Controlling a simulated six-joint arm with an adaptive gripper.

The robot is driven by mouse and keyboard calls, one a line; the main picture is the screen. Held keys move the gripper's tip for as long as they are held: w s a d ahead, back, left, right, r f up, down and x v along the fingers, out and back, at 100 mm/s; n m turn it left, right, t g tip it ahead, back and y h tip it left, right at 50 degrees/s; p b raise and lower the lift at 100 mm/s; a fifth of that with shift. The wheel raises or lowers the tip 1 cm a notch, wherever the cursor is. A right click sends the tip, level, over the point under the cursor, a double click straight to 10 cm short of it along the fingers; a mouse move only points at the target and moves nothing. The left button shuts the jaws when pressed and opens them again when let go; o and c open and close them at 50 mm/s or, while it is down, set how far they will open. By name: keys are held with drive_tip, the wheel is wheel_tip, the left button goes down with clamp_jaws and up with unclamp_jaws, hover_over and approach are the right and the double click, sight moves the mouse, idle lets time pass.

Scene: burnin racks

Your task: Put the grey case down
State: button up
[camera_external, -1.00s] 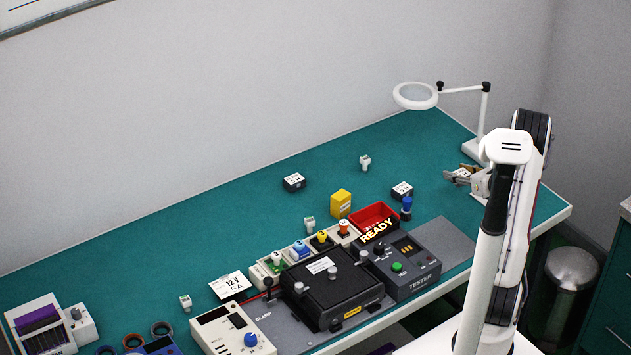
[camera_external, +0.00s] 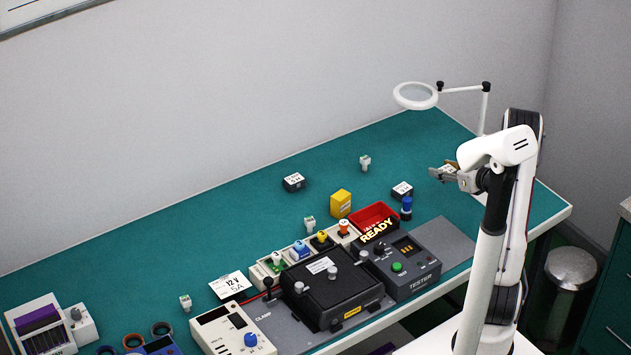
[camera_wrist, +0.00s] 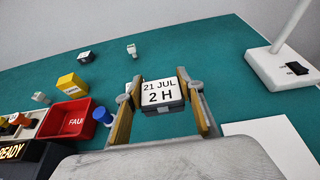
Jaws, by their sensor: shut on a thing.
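My gripper (camera_external: 446,171) is shut on the grey case (camera_wrist: 164,107), over the right part of the green bench top (camera_external: 235,185). In the wrist view the case sits between the tan pads of my gripper (camera_wrist: 163,105). Its white label reads "21 JUL 2 H". In the external view the case is small and mostly hidden by the fingers. It looks held above the surface, but the height is hard to judge.
A dark labelled box (camera_external: 402,190) and a blue-topped post (camera_external: 406,208) stand left of my gripper. A red tray (camera_external: 374,215), yellow block (camera_external: 341,203) and tester (camera_external: 410,270) are nearby. The lamp base (camera_wrist: 280,62) and a white sheet (camera_wrist: 272,140) lie right. Bare green surface lies behind.

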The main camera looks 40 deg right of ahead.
drive_tip(key=w+a+n+y, duration=0.2)
drive_tip(key=w+a, duration=0.6)
drive_tip(key=a, duration=0.3)
drive_tip(key=w+a+n+g+y, duration=0.1)
drive_tip(key=w+a+y, duration=0.1)
drive_tip(key=w+a, duration=0.75)
drive_tip(key=w+a+n+y, duration=0.2)
drive_tip(key=w+a, duration=0.4)
drive_tip(key=a, duration=0.6)
drive_tip(key=n+g+y, duration=0.3)
drive_tip(key=n, duration=0.1)
hover_over(185, 258)
drive_tip(key=shift+r, duration=0.3)
drive_tip(key=shift+f, duration=3.15)
drive_tip(key=shift+f, duration=1.85)
